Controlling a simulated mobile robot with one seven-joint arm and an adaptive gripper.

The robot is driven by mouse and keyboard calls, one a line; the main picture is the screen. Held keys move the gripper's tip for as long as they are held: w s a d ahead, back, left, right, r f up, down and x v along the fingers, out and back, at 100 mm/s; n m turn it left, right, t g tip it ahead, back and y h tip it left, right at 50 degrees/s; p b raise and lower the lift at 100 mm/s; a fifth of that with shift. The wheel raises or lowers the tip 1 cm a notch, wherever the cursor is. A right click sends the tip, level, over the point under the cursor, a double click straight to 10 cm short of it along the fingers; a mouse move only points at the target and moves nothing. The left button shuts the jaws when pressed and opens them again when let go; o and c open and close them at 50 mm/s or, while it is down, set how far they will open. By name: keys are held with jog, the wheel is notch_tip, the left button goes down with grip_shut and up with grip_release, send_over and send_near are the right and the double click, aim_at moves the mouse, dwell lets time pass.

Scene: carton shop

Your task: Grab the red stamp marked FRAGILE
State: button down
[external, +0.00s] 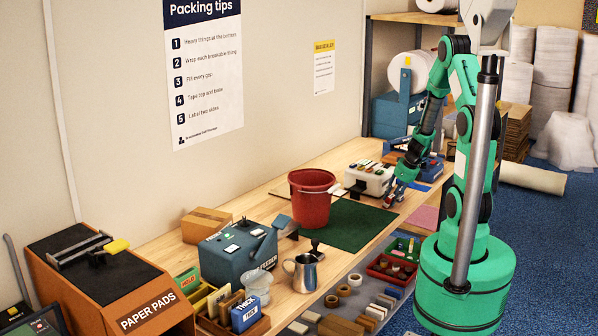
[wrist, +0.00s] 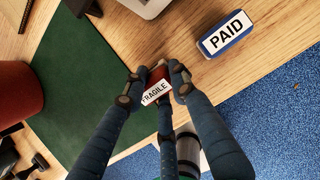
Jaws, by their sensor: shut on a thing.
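The red stamp (wrist: 157,82) with a white FRAGILE label is between the fingers of my gripper (wrist: 155,88) in the wrist view. My gripper is shut on it, and the fingers partly cover its sides. In the external view my gripper (external: 393,199) is over the right end of the wooden bench, near the green mat; the stamp is too small to make out clearly there. I cannot tell whether the stamp is lifted off the bench.
A blue PAID stamp (wrist: 226,33) lies to the right on the bench (wrist: 190,60). The green mat (external: 350,222) holds a red bucket (external: 312,196). A white box (external: 368,178) with several stamps stands behind my gripper. Blue carpet (wrist: 275,100) lies past the bench edge.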

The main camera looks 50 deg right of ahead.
aim_at(391, 195)
jog(key=shift+r, duration=0.15)
jog(key=shift+r+p, duration=0.45)
jog(key=shift+r, duration=0.1)
jog(key=shift+s+a+r+p, duration=0.15)
jog(key=shift+r+p, duration=0.15)
jog(key=shift+r, duration=0.3)
jog(key=shift+s+a+r+p, duration=0.1)
jog(key=shift+r+p, duration=0.15)
jog(key=shift+r, duration=0.3)
jog(key=s+a+r, duration=0.1)
jog(key=s+a, duration=0.8)
jog(key=s, duration=0.3)
jog(key=shift+s+r, duration=0.15)
jog(key=shift+s, duration=0.05)
